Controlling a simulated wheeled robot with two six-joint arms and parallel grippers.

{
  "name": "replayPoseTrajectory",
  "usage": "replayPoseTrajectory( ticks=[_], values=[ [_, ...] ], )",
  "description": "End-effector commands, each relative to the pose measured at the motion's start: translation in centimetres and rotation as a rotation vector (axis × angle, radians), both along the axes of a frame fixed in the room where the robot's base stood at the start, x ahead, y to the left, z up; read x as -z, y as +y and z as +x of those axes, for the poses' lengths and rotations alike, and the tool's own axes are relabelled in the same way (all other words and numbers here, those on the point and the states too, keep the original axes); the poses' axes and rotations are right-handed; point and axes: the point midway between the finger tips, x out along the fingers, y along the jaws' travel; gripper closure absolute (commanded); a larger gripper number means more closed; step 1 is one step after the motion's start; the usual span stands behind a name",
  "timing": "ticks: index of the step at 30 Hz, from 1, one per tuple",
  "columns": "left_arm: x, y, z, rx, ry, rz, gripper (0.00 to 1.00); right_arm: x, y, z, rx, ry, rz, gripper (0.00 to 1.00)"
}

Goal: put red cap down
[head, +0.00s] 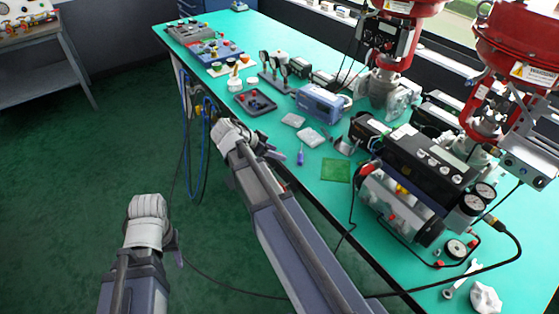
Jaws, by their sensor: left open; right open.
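A dark tray (268,108) near the table's left edge holds small dark and reddish pieces. I cannot tell whether the red cap is one of them. Small red fittings (366,168) also show on the black valve positioner (425,165) at the right. No object shows in either gripper.
The turquoise table (300,78) carries gauges, a blue-grey box (320,103), pale pads (311,137), a blue screwdriver (300,155) and a green cloth (336,171). Red actuators (520,45) rise at the right. Cables hang off the left edge.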

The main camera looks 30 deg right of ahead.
Motion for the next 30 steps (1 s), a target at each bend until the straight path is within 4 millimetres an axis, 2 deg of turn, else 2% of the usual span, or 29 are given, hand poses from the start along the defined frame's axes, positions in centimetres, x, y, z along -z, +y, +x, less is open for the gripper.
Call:
replayPoseTrajectory(
  ticks=[1,9,24,30],
  values=[
    [0.84,0.0,0.0,0.0,0.0,0.0,0.5,0.84,-0.44,0.03,0.001,-0.001,0.0,0.43],
    [0.67,0.0,0.0,0.0,0.0,0.0,0.5,0.68,-0.7,0.05,-0.001,0.0,0.0,0.44],
    [0.67,0.0,0.0,0.0,0.0,0.0,0.5,0.68,-0.68,0.05,-0.001,0.0,0.0,1.0],
    [0.67,-0.01,0.0,0.0,0.0,0.0,0.5,0.68,-0.68,0.05,-0.001,0.0,0.0,1.0]
  ],
)
